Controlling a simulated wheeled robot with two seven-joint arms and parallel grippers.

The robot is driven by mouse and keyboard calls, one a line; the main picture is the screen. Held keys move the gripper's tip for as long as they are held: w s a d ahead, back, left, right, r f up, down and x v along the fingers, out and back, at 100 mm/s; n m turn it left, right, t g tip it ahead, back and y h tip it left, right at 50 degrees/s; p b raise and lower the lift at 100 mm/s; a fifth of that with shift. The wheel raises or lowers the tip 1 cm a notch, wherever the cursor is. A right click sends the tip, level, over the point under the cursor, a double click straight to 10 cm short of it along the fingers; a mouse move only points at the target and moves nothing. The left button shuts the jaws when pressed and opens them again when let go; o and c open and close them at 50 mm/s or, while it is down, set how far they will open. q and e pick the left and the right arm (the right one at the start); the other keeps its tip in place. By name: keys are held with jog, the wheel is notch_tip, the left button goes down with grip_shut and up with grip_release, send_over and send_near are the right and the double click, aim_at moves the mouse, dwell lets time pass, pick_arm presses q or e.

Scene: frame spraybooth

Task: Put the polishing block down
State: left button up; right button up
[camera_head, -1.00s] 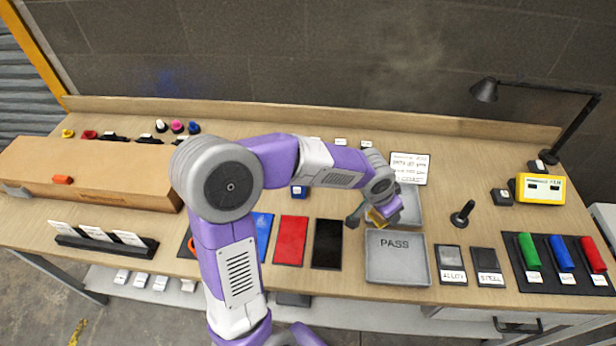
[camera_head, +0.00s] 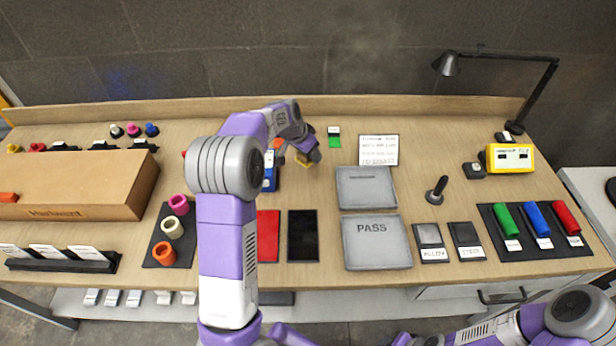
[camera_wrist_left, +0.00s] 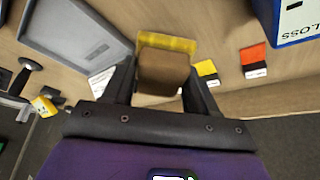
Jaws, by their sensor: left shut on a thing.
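My left gripper (camera_head: 307,150) is shut on the polishing block (camera_head: 303,161), near the back of the bench, left of the grey trays. In the left wrist view the block (camera_wrist_left: 163,72) is brown with a yellow far edge and sits between the two black fingers (camera_wrist_left: 158,90). I cannot tell whether its underside touches the bench. An orange marker (camera_wrist_left: 253,57) and a yellow marker (camera_wrist_left: 206,68), each with a white label, lie near it in the wrist view. My right arm shows at the lower right of the head view, but its gripper is not visible.
A blue box (camera_head: 270,181) stands close left of the gripper. A green labelled marker (camera_head: 334,142) lies to the right. An upper grey tray (camera_head: 366,188) and a PASS tray (camera_head: 376,243) stand right of it. Red (camera_head: 267,236) and black (camera_head: 302,236) panels lie in front.

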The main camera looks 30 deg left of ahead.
aim_at(301, 162)
pick_arm(q)
notch_tip(301, 162, down, 9)
jog(key=shift+f+b, duration=0.1)
jog(key=shift+b, duration=0.75)
jog(key=o, duration=0.6)
jog(key=shift+f, duration=0.1)
jog(key=o, duration=0.4)
jog(key=shift+r, duration=0.2)
jog(key=p+v, duration=0.2)
jog(key=v, duration=1)
jog(key=shift+s, duration=0.1)
